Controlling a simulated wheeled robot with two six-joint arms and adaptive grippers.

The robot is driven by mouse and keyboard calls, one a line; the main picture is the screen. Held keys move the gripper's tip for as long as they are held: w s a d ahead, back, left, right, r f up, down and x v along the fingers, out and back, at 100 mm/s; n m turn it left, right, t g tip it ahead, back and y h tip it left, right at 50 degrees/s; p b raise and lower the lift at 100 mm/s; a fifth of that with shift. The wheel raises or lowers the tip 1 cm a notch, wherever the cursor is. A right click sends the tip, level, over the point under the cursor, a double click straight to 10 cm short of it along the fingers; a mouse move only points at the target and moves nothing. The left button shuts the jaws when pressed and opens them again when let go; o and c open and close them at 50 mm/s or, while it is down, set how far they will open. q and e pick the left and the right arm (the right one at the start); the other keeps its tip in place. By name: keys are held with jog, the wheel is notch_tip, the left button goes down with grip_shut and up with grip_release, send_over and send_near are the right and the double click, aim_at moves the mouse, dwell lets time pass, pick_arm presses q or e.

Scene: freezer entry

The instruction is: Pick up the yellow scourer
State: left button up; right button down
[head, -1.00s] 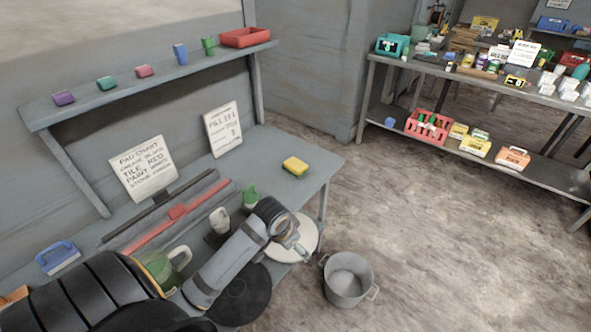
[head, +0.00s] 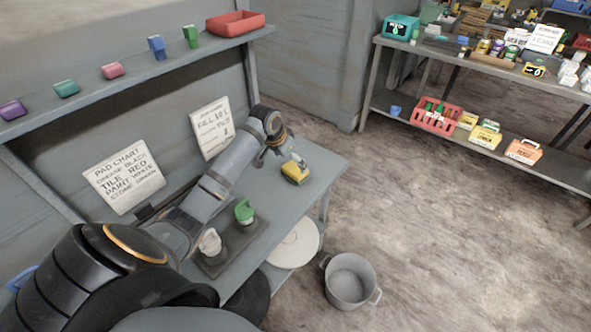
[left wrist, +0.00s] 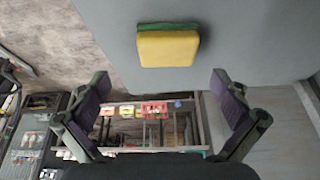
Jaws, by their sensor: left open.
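The yellow scourer (head: 294,173) with a dark green side lies on the grey bench (head: 322,165) near its far right end. It also shows in the left wrist view (left wrist: 168,48), apart from the fingers and centred ahead of them. My left gripper (head: 283,155) is just behind and left of the scourer in the head view. In the left wrist view its two fingers (left wrist: 162,98) are spread wide with nothing between them. Whether a finger touches the scourer cannot be told from the head view. My right gripper is in neither view.
A green-topped bottle (head: 243,211) and a white bottle (head: 210,242) stand on a dark tray below my left arm. Two signs lean on the wall behind. A grey pot (head: 349,282) stands on the floor. A stocked shelf (head: 480,72) stands at right.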

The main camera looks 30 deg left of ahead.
aim_at(295, 168)
pick_arm(q)
jog(key=shift+w+a+f, duration=0.15)
jog(key=shift+w+f, duration=0.25)
jog(key=shift+f, duration=0.25)
jog(key=shift+w+a+f, duration=0.1)
jog(key=shift+w+f, duration=0.3)
jog(key=shift+f, duration=0.2)
jog(key=shift+p+x, duration=0.3)
jog(key=shift+x, duration=0.6)
jog(key=x, duration=0.3)
jog(key=shift+w+a+f, duration=0.2)
jog(key=shift+s+r, duration=0.1)
jog(key=c, duration=1)
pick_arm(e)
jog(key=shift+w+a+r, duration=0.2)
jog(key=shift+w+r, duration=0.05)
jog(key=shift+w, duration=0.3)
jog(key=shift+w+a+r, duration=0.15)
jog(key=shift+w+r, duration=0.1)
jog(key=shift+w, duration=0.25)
pick_arm(q)
jog(key=shift+c, duration=0.2)
